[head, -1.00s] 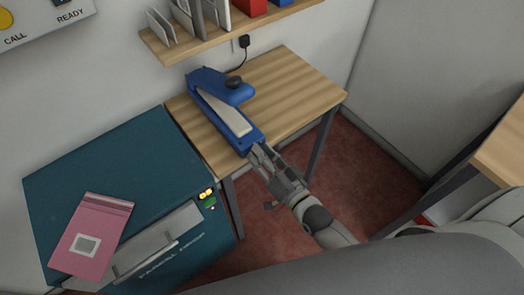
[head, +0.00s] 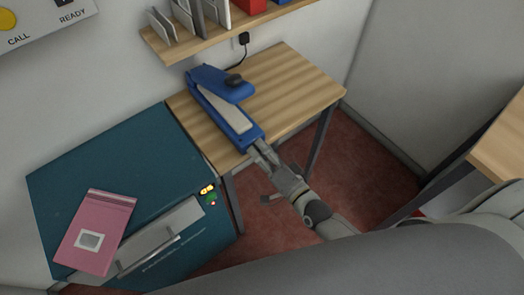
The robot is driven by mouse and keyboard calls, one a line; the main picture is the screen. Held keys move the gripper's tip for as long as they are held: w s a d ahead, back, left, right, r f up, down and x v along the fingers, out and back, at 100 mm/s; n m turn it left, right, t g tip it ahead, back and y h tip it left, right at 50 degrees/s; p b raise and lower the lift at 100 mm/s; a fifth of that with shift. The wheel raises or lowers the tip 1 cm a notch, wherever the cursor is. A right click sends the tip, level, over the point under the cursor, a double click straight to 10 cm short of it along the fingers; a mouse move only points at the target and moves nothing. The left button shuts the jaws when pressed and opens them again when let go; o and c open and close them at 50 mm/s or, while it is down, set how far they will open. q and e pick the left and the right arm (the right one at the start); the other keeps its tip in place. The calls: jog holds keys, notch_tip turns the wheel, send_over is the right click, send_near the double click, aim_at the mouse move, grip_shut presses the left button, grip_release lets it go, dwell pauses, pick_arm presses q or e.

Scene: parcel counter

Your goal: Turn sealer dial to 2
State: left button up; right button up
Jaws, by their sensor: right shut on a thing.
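My right gripper (head: 260,150) is at the sealer's near end and shut on a small part there. That part, which I take for the dial, is hidden behind the fingers, so its setting cannot be read. My left gripper is not in view.
A teal cabinet (head: 110,165) with small orange lights stands left of the table. A pink packet (head: 92,222) lies on it. A shelf (head: 215,37) with folders hangs above. Red floor is open to the right of the table.

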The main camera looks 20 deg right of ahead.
jog(key=shift+r, duration=0.1)
jog(key=o, duration=1.1)
jog(key=shift+c, duration=0.2)
jog(key=v, duration=1.2)
